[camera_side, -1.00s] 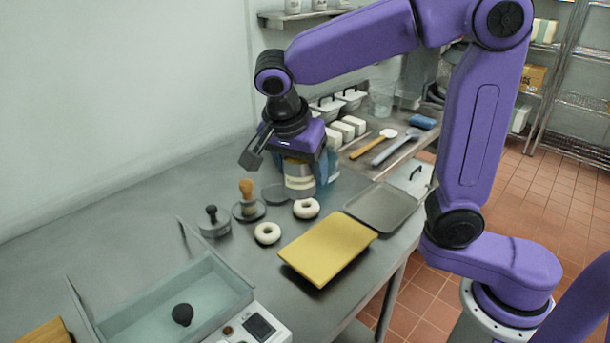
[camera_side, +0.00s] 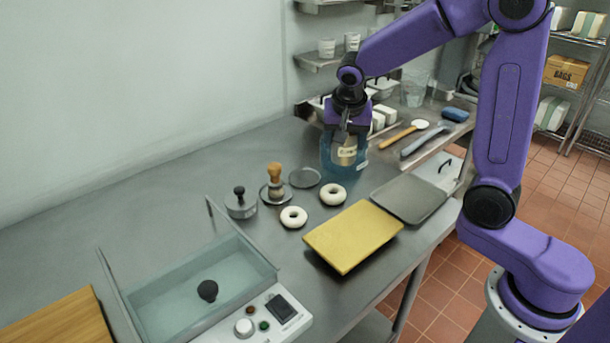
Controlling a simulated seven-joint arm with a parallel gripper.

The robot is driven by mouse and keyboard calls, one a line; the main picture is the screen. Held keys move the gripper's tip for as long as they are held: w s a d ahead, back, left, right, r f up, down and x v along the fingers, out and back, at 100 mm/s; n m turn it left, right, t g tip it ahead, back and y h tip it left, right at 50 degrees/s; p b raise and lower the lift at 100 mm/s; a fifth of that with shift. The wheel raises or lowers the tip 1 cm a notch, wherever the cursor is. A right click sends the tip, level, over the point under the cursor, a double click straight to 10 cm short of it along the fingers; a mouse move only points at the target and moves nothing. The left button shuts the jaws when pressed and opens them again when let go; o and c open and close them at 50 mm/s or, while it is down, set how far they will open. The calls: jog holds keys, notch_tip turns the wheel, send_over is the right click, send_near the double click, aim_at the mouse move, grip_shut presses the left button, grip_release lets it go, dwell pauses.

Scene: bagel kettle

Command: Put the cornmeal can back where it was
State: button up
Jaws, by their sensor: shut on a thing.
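The cornmeal can (camera_side: 347,152), cream with a pale label, is held upright in my gripper (camera_side: 346,143) at the back of the steel counter. My gripper points down and is shut on the can; its fingers are small and partly hidden. A translucent blue container (camera_side: 327,157) overlaps the can in the picture. I cannot tell whether the can is inside it, behind it or in front of it, or whether the can touches the counter. A flat grey round disc (camera_side: 304,178) lies on the counter to the left of the can.
Two bagels (camera_side: 293,217), a wooden-handled brush (camera_side: 275,178) and a dark-knobbed tool (camera_side: 240,205) stand nearby. A yellow board (camera_side: 352,237) and grey tray (camera_side: 408,199) lie in front.

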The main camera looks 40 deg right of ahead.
jog(key=w+f, duration=0.3)
jog(key=w, duration=0.1)
jog(key=w+f, duration=0.3)
jog(key=w, duration=0.2)
jog(key=w+f, duration=0.3)
jog(key=w, duration=0.1)
jog(key=shift+w+d+f, duration=0.15)
jog(key=shift+w, duration=0.05)
jog(key=shift+w+f, duration=0.15)
jog(key=shift+f, duration=0.05)
jog(key=shift+w+f, duration=0.1)
jog(key=shift+f, duration=1.5)
jog(key=o, duration=1.3)
jog(key=shift+f, duration=0.15)
jog(key=shift+c, duration=0.2)
